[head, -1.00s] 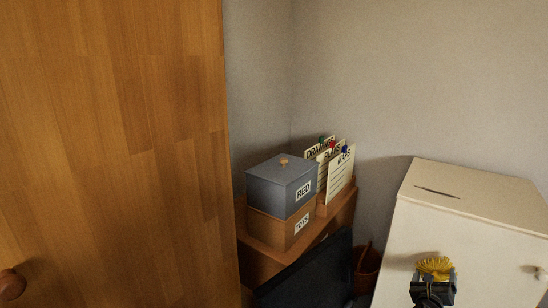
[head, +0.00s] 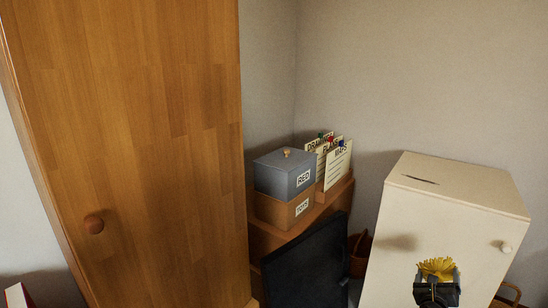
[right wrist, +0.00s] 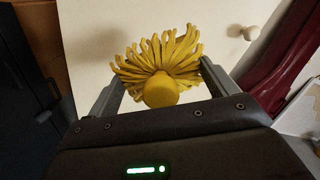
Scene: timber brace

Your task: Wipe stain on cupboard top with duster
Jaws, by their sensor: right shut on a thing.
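A cream cupboard (head: 440,220) stands at the right in the head view. Its flat top (head: 462,186) carries a thin dark streak, the stain (head: 420,180), toward the left. My right gripper (head: 437,285) is in front of the cupboard's door, below the level of the top. It is shut on the yellow duster (head: 438,267), whose strands point up and away. In the right wrist view the duster (right wrist: 160,60) sits between the two fingers, its round yellow end toward the camera, with the pale door behind it. The duster is apart from the stain. My left gripper is not in view.
A tall wooden wardrobe (head: 130,140) fills the left. A low wooden unit (head: 328,199) in the corner bears a grey box (head: 284,176), a brown box (head: 282,208) and upright cards (head: 337,165). A dark open panel (head: 310,262) and a basket (head: 360,255) are left of the cupboard.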

